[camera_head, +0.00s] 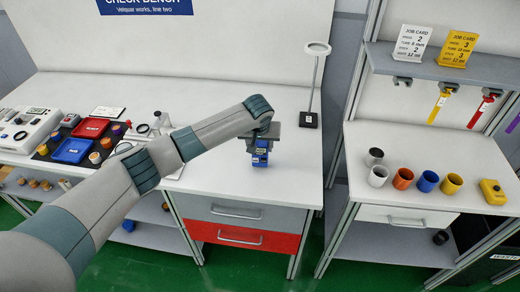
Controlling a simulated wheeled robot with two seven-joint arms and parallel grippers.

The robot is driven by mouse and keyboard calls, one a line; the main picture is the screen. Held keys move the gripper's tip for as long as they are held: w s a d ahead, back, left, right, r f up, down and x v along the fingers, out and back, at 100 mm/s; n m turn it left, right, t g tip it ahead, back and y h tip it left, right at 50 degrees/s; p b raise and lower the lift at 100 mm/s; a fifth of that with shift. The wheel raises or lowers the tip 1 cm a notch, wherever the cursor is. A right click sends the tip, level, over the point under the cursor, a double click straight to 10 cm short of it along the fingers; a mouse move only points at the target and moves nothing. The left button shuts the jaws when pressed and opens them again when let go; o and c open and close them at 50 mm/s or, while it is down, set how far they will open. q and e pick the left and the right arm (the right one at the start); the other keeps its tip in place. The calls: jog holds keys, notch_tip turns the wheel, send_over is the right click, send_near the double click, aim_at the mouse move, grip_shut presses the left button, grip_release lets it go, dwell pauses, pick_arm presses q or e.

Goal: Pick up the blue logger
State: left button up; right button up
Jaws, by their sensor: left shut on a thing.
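The blue logger (260,158) is a small upright blue block with a pale label near its top, in the middle of the head view. My left arm comes in from the left, and its gripper (261,142) points down over the logger. The gripper is shut on the upper part of the logger. The logger is over the white bench top (215,180) near its front edge; I cannot tell whether its base touches the bench. My right gripper is not in view.
A lamp stand (309,119) stands behind right of the logger. Left are a blue tray (72,150), a red tray (90,128) and small parts. On the right bench are several cups, including an orange cup (402,178), and a yellow device (492,192). Bench around the logger is clear.

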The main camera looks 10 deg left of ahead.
pick_arm(q)
jog(key=shift+r, duration=0.4)
jog(key=shift+d+r+b, duration=0.25)
jog(key=shift+r+b, duration=0.7)
jog(key=shift+r, duration=0.25)
jog(key=s+d+r+b, duration=0.4)
jog(key=d+r, duration=0.3)
jog(key=d, duration=0.3)
jog(key=shift+s+d, duration=0.15)
jog(key=shift+s, duration=0.1)
jog(key=s+a+b, duration=0.2)
jog(key=s+a, duration=1.5)
jog(key=a, duration=0.3)
jog(key=shift+a+m+b, duration=0.25)
jog(key=shift+m+b, duration=0.05)
jog(key=shift+m, duration=0.1)
